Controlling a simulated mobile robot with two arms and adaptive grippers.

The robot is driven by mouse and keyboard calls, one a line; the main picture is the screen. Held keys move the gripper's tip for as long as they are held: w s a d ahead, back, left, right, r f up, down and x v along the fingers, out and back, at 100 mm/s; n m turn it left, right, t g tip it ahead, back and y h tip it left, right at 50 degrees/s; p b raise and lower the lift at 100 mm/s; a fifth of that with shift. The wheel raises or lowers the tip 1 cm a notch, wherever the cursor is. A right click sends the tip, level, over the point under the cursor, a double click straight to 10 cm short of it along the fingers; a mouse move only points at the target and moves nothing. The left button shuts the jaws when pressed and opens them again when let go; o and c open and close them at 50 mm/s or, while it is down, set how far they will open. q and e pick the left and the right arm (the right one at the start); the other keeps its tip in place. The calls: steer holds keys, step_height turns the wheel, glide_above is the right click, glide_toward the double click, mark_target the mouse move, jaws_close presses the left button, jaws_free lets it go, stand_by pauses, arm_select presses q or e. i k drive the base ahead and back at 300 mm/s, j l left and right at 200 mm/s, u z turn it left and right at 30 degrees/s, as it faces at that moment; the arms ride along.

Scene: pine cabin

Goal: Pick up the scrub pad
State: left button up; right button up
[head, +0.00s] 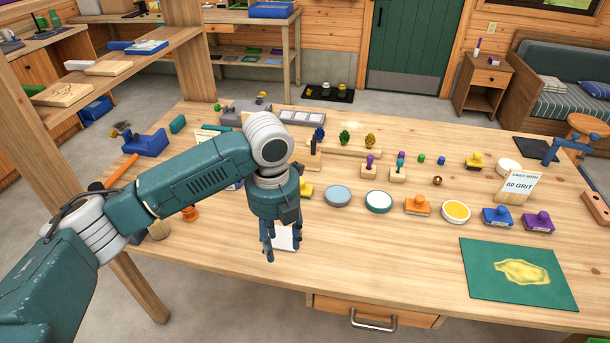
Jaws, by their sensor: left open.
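My left gripper (281,243) is open and points down at the near middle of the workbench. A flat white piece (286,236) shows between and behind its fingers, partly hidden by them. I cannot tell whether this piece is the scrub pad or whether the fingers touch it. None is clearly marked as the scrub pad. My right gripper is out of view.
Stamp-like blocks in orange (417,205), blue (497,217) and purple (538,222) stand on the workbench (390,270). A green mat (480,280) with a yellow patch lies at front right. An "80 GRIT" sign (520,186) stands behind. The front middle is clear.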

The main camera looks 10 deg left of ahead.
mark_target(306, 189)
steer(key=i, duration=1.05)
